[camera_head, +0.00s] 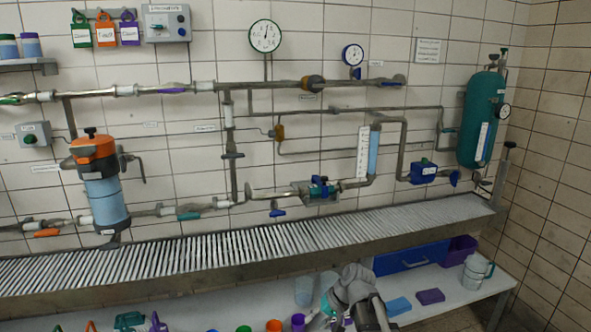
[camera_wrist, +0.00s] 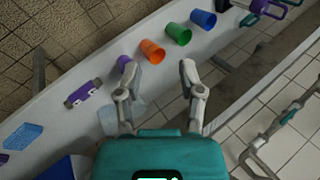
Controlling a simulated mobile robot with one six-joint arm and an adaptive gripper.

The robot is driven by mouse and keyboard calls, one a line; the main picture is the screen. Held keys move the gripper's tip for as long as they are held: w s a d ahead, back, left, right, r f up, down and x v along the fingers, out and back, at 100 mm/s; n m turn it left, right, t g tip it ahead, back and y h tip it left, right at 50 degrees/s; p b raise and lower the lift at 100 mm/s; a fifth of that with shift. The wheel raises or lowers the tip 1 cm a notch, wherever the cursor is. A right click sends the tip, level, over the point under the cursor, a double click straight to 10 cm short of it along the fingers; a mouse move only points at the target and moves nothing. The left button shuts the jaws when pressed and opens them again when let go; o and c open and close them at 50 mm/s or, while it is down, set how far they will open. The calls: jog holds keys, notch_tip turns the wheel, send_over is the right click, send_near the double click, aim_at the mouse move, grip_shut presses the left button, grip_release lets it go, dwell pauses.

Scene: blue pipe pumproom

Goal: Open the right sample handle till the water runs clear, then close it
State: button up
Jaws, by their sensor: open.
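Several small lever handles show on the wall pipes in the head view: an orange handle (camera_head: 46,233), a teal handle (camera_head: 188,216), a blue handle (camera_head: 277,213) under the pump and a dark blue handle (camera_head: 454,177) at the far right. I cannot tell which is the right sample handle. I can make out no running water. My gripper (camera_wrist: 159,75) is open and empty in the wrist view, its two fingers spread above the lower shelf. My arm shows low in the head view, in front of the bench and below the handles, apart from them.
A slatted metal bench (camera_head: 240,250) runs under the pipes. The white lower shelf (camera_head: 450,288) holds an orange cup (camera_wrist: 152,51), a green cup (camera_wrist: 179,34), a blue cup (camera_wrist: 203,19), a blue drawer box (camera_head: 411,257) and a pale jug (camera_head: 476,272).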

jog(key=s+d+f+h, duration=0.2)
jog(key=s+d+h, duration=0.4)
jog(key=s+d, duration=0.45)
notch_tip(320, 180, up, 20)
jog(key=w+p, duration=0.1)
jog(key=p, duration=2)
jog(key=shift+d+r+g, duration=0.15)
jog(key=shift+d+g, duration=0.05)
jog(key=shift+g, duration=0.1)
